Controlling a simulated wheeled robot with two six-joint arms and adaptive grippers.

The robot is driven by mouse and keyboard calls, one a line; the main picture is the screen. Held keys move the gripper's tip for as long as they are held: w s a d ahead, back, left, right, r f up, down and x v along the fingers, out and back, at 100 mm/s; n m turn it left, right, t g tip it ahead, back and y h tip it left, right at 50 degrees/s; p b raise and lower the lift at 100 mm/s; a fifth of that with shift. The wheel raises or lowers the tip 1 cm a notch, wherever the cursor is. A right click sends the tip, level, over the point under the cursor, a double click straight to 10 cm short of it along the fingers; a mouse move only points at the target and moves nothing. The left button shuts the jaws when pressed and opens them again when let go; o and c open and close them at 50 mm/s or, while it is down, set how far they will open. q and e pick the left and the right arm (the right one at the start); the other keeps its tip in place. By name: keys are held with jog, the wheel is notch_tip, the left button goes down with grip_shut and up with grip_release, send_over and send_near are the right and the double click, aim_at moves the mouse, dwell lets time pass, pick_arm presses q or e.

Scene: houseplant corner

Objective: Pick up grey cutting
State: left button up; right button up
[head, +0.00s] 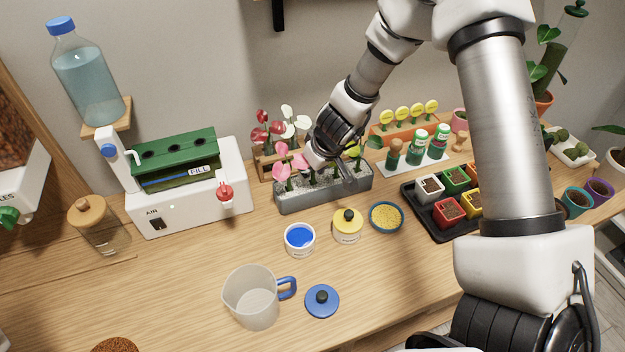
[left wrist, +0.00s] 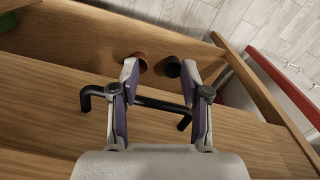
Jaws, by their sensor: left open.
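No cutting that is clearly grey shows in the head view. A grey trough (head: 325,197) stands at the back of the bench with pale grey fill and pink-topped cuttings (head: 282,165) at its left end. Yellow-topped pieces show at its right. My right gripper (head: 314,160) reaches down over the trough's middle, close to the cuttings. Its fingers are small and partly hidden, so its jaws and any hold cannot be made out. My left gripper (left wrist: 160,70) is open and empty in the left wrist view, over a wooden front with a black bar handle (left wrist: 150,104).
A clear jug (head: 252,297), a blue-filled cup (head: 299,239) and a blue lid (head: 322,301) stand in front. A black tray (head: 422,216) of coloured pots is at right. A white filling machine (head: 195,205) stands left. My right arm hides part of the right side.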

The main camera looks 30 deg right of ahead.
jog(key=shift+w, duration=0.1)
jog(key=shift+s+r, duration=0.2)
grip_shut()
jog(key=shift+w, duration=0.1)
